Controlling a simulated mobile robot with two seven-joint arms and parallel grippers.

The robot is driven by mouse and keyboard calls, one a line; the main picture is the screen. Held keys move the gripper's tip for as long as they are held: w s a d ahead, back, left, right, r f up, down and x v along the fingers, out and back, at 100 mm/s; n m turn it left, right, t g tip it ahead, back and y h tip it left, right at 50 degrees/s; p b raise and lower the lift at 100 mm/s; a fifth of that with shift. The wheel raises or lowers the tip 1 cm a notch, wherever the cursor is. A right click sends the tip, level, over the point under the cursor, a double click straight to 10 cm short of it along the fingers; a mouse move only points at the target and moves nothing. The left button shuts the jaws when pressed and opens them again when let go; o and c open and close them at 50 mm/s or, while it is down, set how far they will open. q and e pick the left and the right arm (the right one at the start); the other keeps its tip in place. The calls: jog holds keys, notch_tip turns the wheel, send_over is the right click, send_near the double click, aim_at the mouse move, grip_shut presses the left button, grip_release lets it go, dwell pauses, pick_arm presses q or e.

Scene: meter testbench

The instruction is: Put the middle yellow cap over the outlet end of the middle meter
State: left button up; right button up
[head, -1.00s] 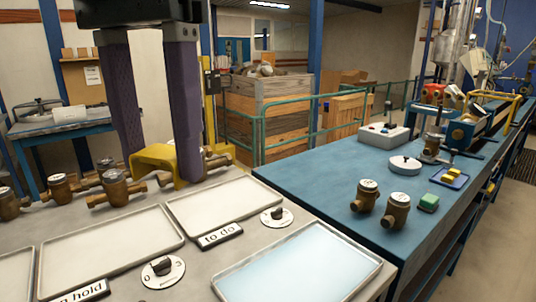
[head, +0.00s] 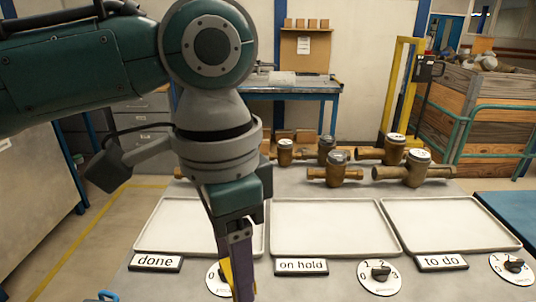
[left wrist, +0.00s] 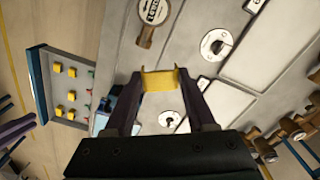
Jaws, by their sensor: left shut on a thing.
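My left gripper (head: 238,288) is low at the front of the bench in the head view, beside the "done" label. It is shut on a yellow cap (left wrist: 160,79), which spans its fingertips in the left wrist view. In the head view only a yellow sliver (head: 227,274) shows at the finger. Several brass meters with round tops stand at the back of the bench, among them a front one (head: 335,172) and one at the right (head: 415,170). The gripper is well in front of them. I cannot tell which is the middle meter. My right gripper is not in view.
Three empty trays, "done" (head: 160,251), "on hold" (head: 337,257) and "to do" (head: 440,251), lie between gripper and meters. Dial knobs (head: 380,272) line the front. A board with several yellow pieces (left wrist: 60,112) is at the left in the left wrist view.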

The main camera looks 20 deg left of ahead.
pick_arm(q)
jog(key=s+f+m, duration=0.1)
jog(key=f, duration=0.1)
jog(key=s+d+f+m+p, duration=0.1)
jog(key=f+m, duration=0.1)
jog(key=s+d+f+m, duration=0.1)
jog(key=f+m, duration=0.1)
jog(key=shift+s+d+f, duration=0.15)
jog(key=shift+s+f, duration=0.1)
jog(key=shift+f, duration=0.15)
notch_tip(320, 180, down, 5)
jog(key=b, duration=0.5)
jog(key=shift+r, duration=0.1)
jog(key=shift+f, duration=0.2)
dwell(0.5)
jog(key=shift+f, duration=0.55)
jog(key=shift+f, duration=0.2)
jog(key=shift+f+b, duration=0.6)
jog(key=shift+f, duration=0.1)
